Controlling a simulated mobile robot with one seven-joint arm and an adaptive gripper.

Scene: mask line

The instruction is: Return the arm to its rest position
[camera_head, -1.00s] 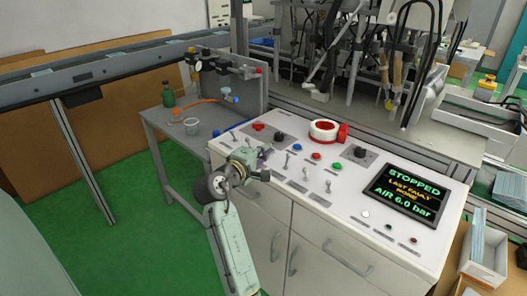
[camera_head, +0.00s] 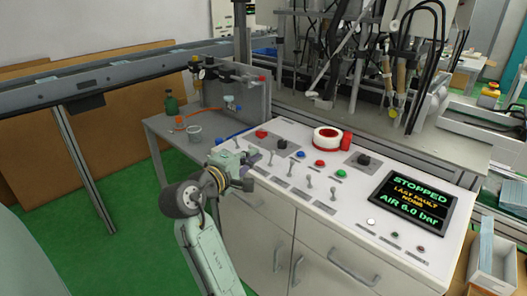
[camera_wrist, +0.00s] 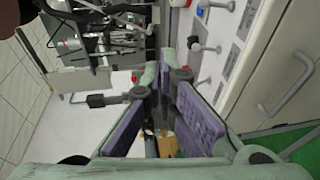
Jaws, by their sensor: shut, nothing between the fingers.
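My gripper (camera_head: 246,172) hangs in the air at the left front of the control panel (camera_head: 335,213), in front of the panel's left edge in the head view. My pale green arm comes up to it from the bottom, with a dark round wrist joint to its left. In the wrist view the purple-padded fingers (camera_wrist: 165,84) come together at their tips, with no object between them. I cannot tell the exact gap between the gripper and the panel.
Toggle switches (camera_head: 308,181) and a red-ringed button (camera_head: 326,139) stand up from the panel. A screen (camera_head: 413,203) reads STOPPED. Green floor (camera_head: 130,235) is clear at the left.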

